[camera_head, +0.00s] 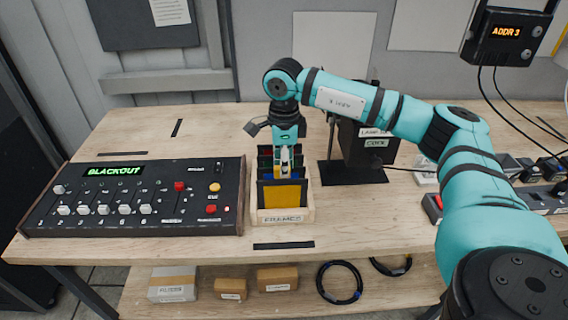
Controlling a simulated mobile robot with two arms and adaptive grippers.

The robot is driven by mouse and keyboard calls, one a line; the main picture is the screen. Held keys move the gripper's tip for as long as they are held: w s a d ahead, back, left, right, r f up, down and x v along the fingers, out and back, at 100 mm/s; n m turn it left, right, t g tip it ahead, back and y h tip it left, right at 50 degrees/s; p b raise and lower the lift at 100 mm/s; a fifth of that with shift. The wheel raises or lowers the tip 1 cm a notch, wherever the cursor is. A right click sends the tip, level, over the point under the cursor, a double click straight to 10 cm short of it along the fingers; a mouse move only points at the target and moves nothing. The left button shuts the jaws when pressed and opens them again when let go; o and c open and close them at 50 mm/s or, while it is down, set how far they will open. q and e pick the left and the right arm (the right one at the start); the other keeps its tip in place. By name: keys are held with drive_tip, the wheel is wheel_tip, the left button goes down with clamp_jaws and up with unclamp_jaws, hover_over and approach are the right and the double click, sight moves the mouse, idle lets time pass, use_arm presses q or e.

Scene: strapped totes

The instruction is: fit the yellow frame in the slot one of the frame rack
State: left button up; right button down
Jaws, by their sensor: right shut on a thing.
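The frame rack (311,212) is a light wooden box labelled "FRAMES" on the bench. The yellow frame (283,195), an amber panel with a dark border, stands about upright at the front of the rack. My right gripper (285,170) points down over the rack and is shut at the top edge of this frame. The contact is small and partly hidden by the fingers. I cannot tell if the yellow frame is fully seated. My left gripper is not in view.
A black control console (140,197) reading "BLACKOUT" stands close on the left of the rack. A black lamp-like device (367,150) on a stand is on the right, with power gear farther right. Boxes and cable coils lie on the lower shelf.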

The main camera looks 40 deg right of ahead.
drive_tip(key=c, duration=1.1)
unclamp_jaws()
drive_tip(key=shift+c, duration=0.2)
drive_tip(key=shift+r, duration=0.15)
wheel_tip(320, 180, up, 12)
